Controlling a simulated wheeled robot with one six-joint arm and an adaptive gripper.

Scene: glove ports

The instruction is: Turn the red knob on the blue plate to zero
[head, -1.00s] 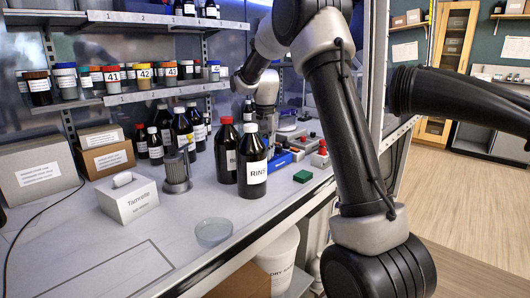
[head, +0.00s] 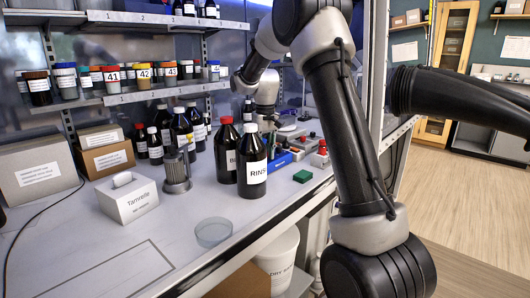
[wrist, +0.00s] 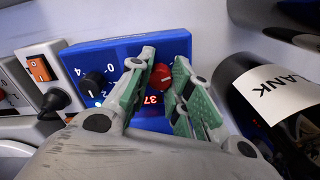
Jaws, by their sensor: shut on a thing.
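The blue plate (wrist: 115,48) fills the middle of the wrist view. A red knob (wrist: 161,75) sits on its right part, with a white mark on its face. My gripper (wrist: 163,62) has one green-padded finger on each side of this knob and is shut on it. Red lit digits, seemingly 37, show below the knob, partly hidden by a finger. A black knob (wrist: 93,84) with a scale sits at the plate's left.
A dark bottle with a white label (wrist: 262,90) lies close to my right finger in the wrist view. A unit with an orange switch (wrist: 39,68) and black knob is left of the plate. In the head view, the RINS bottle (head: 252,172) stands before the plate.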

